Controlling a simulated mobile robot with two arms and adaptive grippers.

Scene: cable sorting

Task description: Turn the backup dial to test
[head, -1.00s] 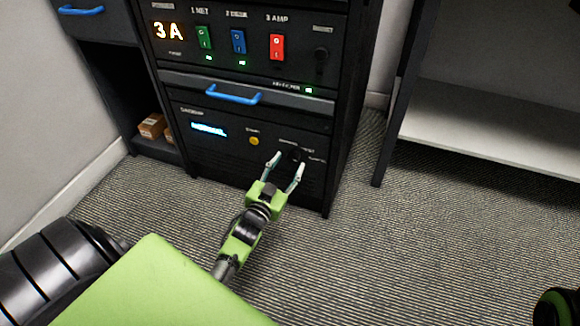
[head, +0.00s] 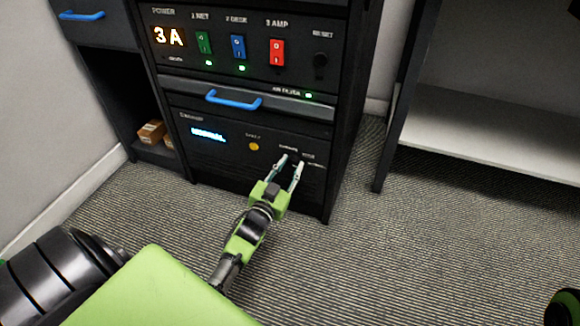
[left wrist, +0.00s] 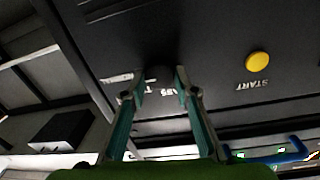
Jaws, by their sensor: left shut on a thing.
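The backup panel (head: 220,165) is the lower dark section of the rack, with a lit blue display (head: 208,134) that seems to read NORMAL and a yellow button (head: 253,146). The small black dial is largely hidden by my fingers in the head view. In the left wrist view the dark dial (left wrist: 159,73) shows between the fingertips, with partly covered white lettering around it. My left gripper (head: 291,161) is at the panel, shut on the dial; its fingers also show in the left wrist view (left wrist: 157,86). I cannot read the dial's pointer.
Above are the 3 A readout (head: 168,36), green, blue and red switches, and a drawer with a blue handle (head: 233,100). A white shelf (head: 480,140) stands at the right. Carpet (head: 400,250) is clear in front. Small boxes (head: 151,131) sit at the left.

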